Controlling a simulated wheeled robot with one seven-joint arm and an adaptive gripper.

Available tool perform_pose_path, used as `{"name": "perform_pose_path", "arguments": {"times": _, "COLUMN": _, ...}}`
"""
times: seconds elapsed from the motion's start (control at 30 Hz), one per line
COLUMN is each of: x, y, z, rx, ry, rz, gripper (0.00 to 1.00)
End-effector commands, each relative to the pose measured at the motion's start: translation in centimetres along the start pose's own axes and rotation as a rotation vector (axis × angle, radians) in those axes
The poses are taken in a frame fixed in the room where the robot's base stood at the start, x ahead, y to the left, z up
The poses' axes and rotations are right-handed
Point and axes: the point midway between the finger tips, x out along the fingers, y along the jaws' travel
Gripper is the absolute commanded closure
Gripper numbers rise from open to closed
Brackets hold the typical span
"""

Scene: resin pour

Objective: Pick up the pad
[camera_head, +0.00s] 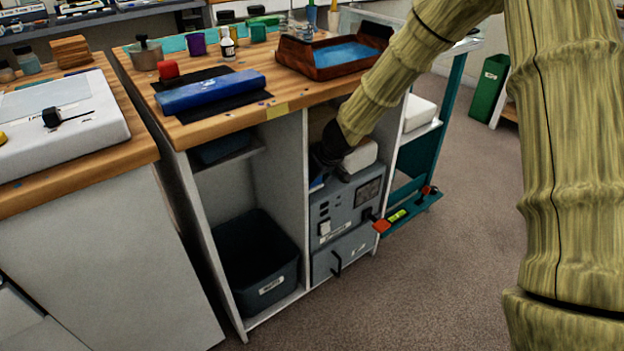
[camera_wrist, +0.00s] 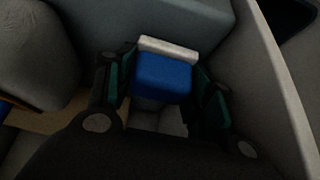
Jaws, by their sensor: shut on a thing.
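The pad (camera_wrist: 163,75), a small block with a blue face and a white strip along one edge, sits between the two dark, green-lined fingers of my gripper (camera_wrist: 166,82) in the wrist view. My gripper is shut on it. In the head view my gripper (camera_head: 326,156) reaches into the upper right compartment of the bench, above a grey-blue box unit. A bit of blue, probably the pad (camera_head: 317,184), shows just below it. The cabinet and my arm hide most of the gripper there.
A pale rounded object (camera_head: 359,156) lies close right of my gripper on the grey-blue unit (camera_head: 340,205). The white divider (camera_head: 291,165) stands close on the left, and the wooden benchtop (camera_head: 285,98) is overhead. A dark bin (camera_head: 256,262) fills the lower left compartment.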

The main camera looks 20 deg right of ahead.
Motion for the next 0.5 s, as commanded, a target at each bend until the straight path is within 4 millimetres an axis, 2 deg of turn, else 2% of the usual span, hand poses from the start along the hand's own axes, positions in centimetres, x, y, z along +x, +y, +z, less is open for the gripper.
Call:
{"name": "perform_pose_path", "arguments": {"times": 0.3, "x": -2.6, "y": 0.0, "z": -1.5, "rx": -0.003, "ry": 0.0, "rz": 0.002, "gripper": 0.74}}
{"name": "perform_pose_path", "arguments": {"times": 0.5, "x": -2.9, "y": 0.1, "z": 0.2, "rx": 0.003, "ry": -0.002, "rz": 0.0, "gripper": 0.74}}
